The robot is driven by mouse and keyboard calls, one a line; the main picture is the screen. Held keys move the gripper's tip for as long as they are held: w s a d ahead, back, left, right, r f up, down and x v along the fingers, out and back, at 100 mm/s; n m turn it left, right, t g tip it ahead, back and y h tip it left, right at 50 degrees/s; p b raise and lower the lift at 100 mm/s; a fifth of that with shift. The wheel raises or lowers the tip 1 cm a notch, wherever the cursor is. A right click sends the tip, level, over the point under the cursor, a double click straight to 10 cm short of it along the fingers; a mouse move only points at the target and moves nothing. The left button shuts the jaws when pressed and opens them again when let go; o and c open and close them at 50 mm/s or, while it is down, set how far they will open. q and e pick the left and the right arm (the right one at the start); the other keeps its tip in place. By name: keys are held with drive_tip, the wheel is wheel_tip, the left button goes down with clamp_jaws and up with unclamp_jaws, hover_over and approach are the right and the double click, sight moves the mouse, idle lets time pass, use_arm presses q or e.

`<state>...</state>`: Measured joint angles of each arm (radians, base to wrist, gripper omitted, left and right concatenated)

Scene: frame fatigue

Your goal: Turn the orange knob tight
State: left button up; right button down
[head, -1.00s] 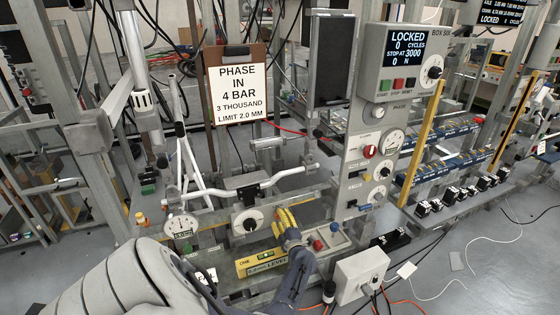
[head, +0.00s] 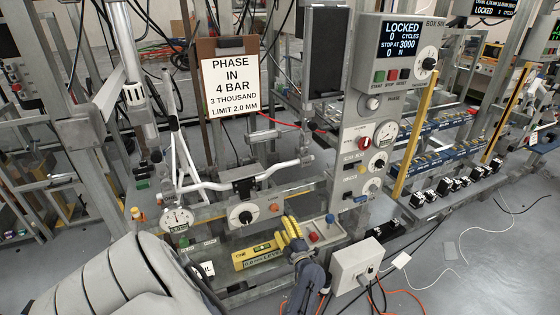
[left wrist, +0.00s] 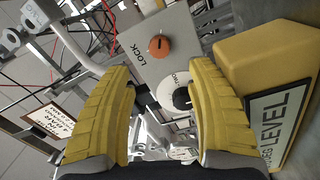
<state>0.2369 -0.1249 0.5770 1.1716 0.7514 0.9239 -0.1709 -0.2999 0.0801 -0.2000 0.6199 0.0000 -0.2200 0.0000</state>
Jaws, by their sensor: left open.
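The orange knob (head: 274,208) sits on a grey panel at the front of the test frame, right of a black-and-white dial (head: 241,215). In the left wrist view the orange knob (left wrist: 159,46) is beside the word LOCK, with the same dial (left wrist: 182,98) below it. My left gripper (head: 292,230), with yellow ribbed fingers, is just below and right of the knob in the head view. In the left wrist view my left gripper (left wrist: 160,78) is open and empty, and the knob lies beyond the fingertips, roughly between them. My right gripper is not in view.
A yellow level block (head: 258,256) lies close below the left fingers; it also fills the right of the wrist view (left wrist: 270,60). A grey button box (head: 322,234) with red and blue buttons is right of the fingers. A handlebar (head: 210,187) crosses above the panel.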

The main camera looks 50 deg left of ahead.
use_arm(q)
drive_tip(key=shift+v, duration=1.35)
